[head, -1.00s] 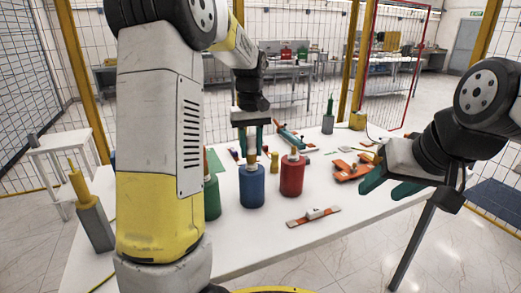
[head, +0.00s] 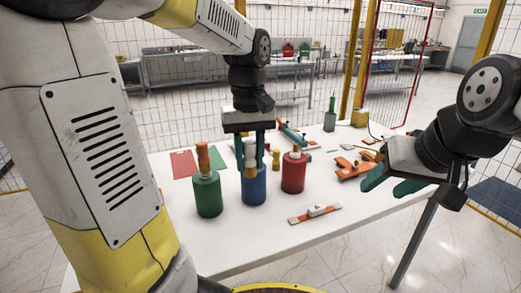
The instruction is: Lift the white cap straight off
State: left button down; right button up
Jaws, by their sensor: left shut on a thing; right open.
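Three bushings stand upright on the white table: a green one (head: 208,196) with an orange-brown top, a blue one (head: 253,190) in the middle, and a red one (head: 293,176). My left gripper (head: 250,158) points down from above the blue bushing. Its teal fingers are shut on the white cap (head: 250,148), which is in line with the blue bushing's yellowish neck (head: 250,172). I cannot tell whether cap and neck still touch. My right gripper (head: 388,184) is open and empty at the table's right side, apart from the bushings.
An orange and white tool (head: 315,213) lies in front of the bushings. A small yellow piece (head: 276,158) stands between blue and red. Orange parts (head: 352,170) lie at right, and red and green sheets (head: 184,164) at left.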

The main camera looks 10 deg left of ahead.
aim_at(249, 142)
pick_arm(q)
jog(key=shift+s+r, duration=0.25)
jog(key=shift+r, duration=3.2)
